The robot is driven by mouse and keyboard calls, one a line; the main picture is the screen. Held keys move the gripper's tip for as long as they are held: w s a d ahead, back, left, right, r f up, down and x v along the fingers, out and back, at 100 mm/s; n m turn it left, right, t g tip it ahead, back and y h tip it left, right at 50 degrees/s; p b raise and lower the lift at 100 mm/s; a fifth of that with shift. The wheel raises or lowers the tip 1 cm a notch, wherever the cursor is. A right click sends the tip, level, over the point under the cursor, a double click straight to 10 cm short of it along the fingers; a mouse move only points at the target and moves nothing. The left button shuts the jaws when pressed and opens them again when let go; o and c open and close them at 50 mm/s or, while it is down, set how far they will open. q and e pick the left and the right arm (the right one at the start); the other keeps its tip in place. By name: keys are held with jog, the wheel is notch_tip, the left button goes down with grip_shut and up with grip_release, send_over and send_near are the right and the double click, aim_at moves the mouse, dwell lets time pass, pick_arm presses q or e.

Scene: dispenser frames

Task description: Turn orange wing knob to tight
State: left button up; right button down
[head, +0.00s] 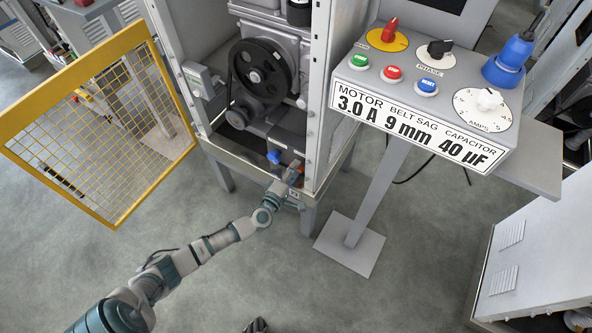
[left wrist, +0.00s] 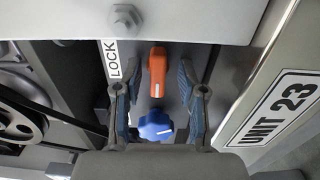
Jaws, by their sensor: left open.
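The orange wing knob (left wrist: 157,72) sits beside the white LOCK label (left wrist: 112,62) in the left wrist view. Its long wing points up and down in that picture, with a pale mark near its lower end. My left gripper (left wrist: 156,88) is open, with one blue-padded finger on each side of the knob and a visible gap to each. In the head view my left gripper (head: 287,182) is at the lower front of the machine cabinet, largely covering the knob.
A blue knob (left wrist: 155,126) sits close below the orange one, between the fingers. A bolted grey panel (left wrist: 160,22) edges the space above. The UNIT 23 post (left wrist: 275,110) stands at right. A yellow mesh door (head: 112,222) hangs open at left; a control pedestal (head: 370,210) stands right.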

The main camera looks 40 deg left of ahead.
pick_arm(q)
jog(key=c, duration=0.6)
jog(key=shift+d, duration=0.1)
grip_shut()
